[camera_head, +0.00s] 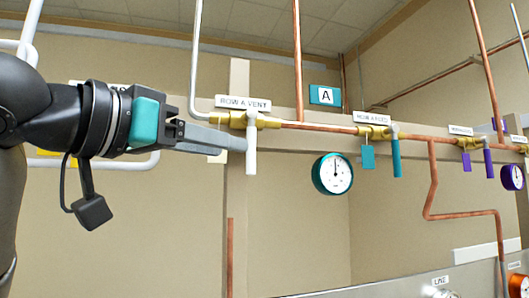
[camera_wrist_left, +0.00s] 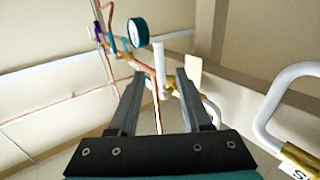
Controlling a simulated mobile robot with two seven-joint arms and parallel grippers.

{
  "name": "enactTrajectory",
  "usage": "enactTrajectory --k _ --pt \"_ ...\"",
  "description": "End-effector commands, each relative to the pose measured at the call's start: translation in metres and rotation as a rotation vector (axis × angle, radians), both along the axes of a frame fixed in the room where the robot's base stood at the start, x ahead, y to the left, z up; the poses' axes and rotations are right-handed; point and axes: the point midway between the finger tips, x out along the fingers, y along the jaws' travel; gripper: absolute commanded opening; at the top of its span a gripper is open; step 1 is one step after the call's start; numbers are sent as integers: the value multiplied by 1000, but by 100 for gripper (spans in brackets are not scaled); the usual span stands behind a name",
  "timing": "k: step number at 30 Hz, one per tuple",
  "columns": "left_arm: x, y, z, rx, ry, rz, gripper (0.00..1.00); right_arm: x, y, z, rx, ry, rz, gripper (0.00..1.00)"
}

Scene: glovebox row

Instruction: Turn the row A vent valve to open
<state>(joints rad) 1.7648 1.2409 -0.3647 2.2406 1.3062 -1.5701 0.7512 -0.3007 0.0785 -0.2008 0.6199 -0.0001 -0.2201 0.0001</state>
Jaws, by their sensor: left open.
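The row A vent valve has a brass body (camera_head: 238,121) under the sign "ROW A VENT" (camera_head: 243,103). Its white lever (camera_head: 252,152) hangs straight down, across the line of the copper pipe. My left gripper (camera_head: 240,143) comes in from the left, with its fingertips right at the lever's left side. In the left wrist view the gripper (camera_wrist_left: 158,76) is open, and the white lever (camera_wrist_left: 159,64) shows in the gap between the fingertips. I cannot tell whether either finger touches it. My right gripper is not in view.
Right along the pipe, a valve with a teal lever (camera_head: 396,158) and teal tag (camera_head: 368,157) sits near a teal-rimmed gauge (camera_head: 333,174). Further right are a purple lever (camera_head: 487,162) and another gauge (camera_head: 512,177). A grey pipe (camera_head: 195,60) rises at the vent valve. A panel (camera_head: 400,283) stands below.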

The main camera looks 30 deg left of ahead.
Motion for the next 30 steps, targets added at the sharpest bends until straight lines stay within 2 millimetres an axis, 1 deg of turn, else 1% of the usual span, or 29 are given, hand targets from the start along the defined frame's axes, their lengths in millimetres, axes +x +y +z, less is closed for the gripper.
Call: enactTrajectory --k 1,6,12,15,18,27,30 --pt "12 -2 0 0 6 -1 48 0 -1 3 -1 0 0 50" --pt "49 -6 1 0 5 -2 48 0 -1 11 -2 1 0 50" --pt "82 -10 1 -1 3 -1 48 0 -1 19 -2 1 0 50" --pt "92 -11 1 0 1 0 48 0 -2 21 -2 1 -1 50" --pt "97 -11 1 0 0 0 48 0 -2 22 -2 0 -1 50" --pt "99 -12 0 0 -1 0 48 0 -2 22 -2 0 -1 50" --pt "99 -12 0 0 -1 0 37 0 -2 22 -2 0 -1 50"
